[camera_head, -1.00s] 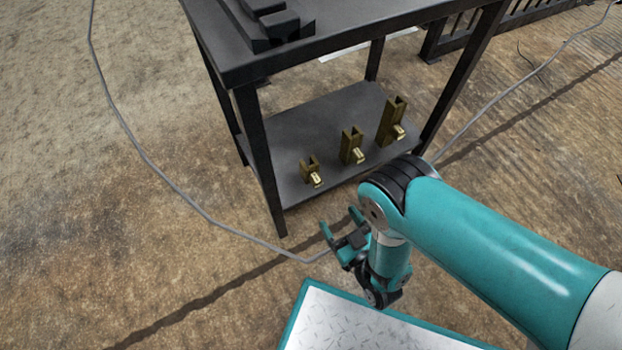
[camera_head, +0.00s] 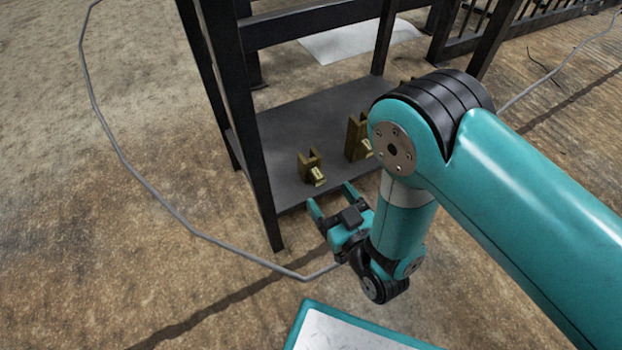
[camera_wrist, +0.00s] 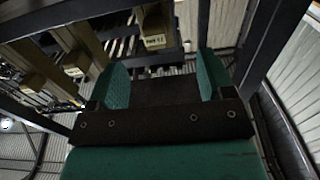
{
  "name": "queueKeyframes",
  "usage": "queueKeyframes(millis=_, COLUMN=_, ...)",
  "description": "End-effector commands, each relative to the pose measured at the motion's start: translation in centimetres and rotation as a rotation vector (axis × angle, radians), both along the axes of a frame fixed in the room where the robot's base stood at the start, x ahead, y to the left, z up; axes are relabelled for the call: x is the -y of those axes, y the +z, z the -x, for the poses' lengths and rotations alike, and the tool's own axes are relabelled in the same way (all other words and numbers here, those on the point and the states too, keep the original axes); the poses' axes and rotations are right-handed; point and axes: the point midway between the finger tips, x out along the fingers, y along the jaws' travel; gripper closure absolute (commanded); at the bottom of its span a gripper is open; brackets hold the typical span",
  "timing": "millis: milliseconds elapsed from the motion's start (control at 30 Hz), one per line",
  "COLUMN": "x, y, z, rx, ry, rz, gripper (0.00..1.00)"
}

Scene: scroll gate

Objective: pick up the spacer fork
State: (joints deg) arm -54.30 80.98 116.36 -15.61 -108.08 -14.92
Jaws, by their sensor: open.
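Brass-coloured U-shaped forks stand on the table's dark lower shelf (camera_head: 285,130). The smallest fork (camera_head: 310,165) is at the left with a pale label tag at its foot. A taller one (camera_head: 356,135) stands to its right. A third (camera_head: 405,82) is almost hidden behind my arm. My gripper (camera_head: 330,197) is open and empty at the shelf's front edge, apart from the smallest fork and just short of it. In the wrist view, a labelled fork (camera_wrist: 154,27) shows beyond the open fingers, with two more forks at the left. I cannot read the labels surely.
Dark table legs (camera_head: 232,110) frame the shelf, one close to the left of my gripper. A grey cable (camera_head: 150,185) curves over the brown floor. A dark railing (camera_head: 490,25) stands at the back right.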

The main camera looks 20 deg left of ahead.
Motion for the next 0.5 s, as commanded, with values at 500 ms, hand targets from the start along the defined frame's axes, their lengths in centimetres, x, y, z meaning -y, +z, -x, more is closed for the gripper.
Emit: queueKeyframes(millis=500, x=-3.9, y=-0.5, z=-3.8, rx=0.001, ry=-0.002, rz=-0.003, gripper=0.26)
